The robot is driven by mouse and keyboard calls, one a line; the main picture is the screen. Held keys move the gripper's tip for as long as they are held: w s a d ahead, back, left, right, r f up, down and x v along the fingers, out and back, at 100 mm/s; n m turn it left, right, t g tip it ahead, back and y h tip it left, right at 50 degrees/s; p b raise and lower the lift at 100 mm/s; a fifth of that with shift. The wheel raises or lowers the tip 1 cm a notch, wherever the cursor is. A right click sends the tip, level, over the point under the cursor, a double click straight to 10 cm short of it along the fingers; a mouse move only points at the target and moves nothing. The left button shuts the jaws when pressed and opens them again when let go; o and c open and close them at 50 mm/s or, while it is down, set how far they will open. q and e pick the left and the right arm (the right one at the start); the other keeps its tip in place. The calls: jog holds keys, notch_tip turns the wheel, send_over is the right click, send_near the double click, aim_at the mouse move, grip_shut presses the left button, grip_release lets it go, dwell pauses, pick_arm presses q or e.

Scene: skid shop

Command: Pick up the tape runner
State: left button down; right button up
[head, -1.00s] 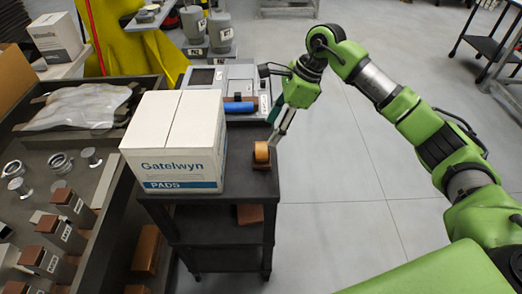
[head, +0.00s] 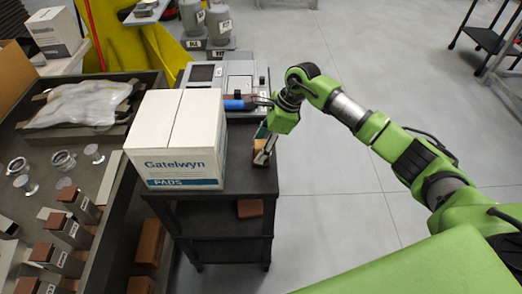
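A small tan-orange item, which looks like the tape runner (head: 259,157), stands at the right edge of the dark cart top (head: 246,181), to the right of the white Gatelwyn box. My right gripper (head: 264,154) points down at it, with its fingers at the item and covering part of it. I cannot tell whether the fingers are shut on it. My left gripper is not in view.
The Gatelwyn box (head: 176,140) fills the cart's left side. A grey machine (head: 225,77) and a blue cylinder (head: 239,104) are behind it. A tray with metal parts (head: 104,185) lies left. Open floor (head: 335,190) is right.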

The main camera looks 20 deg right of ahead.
jog(key=c, duration=1.2)
jog(key=shift+r, duration=0.1)
jog(key=shift+w+r+b, duration=0.1)
jog(key=shift+r+b, duration=0.3)
jog(key=shift+b, duration=0.05)
jog(key=r, duration=0.1)
jog(key=r+b, duration=0.1)
jog(key=shift+s+r, duration=0.3)
jog(key=shift+r, duration=0.05)
jog(key=shift+s+a+r+b, duration=0.5)
jog(key=shift+s+r+b, duration=0.25)
jog(key=shift+s+r, duration=1.15)
jog(key=shift+s+a+r+b, duration=0.7)
jog(key=shift+s+r, duration=0.55)
jog(key=shift+s, duration=1.3)
jog(key=shift+s+a+r+b, duration=0.35)
jog(key=shift+s+r+b, duration=0.5)
jog(key=shift+s+r, duration=1.05)
jog(key=shift+s+f, duration=0.25)
jog(key=shift+f, duration=0.1)
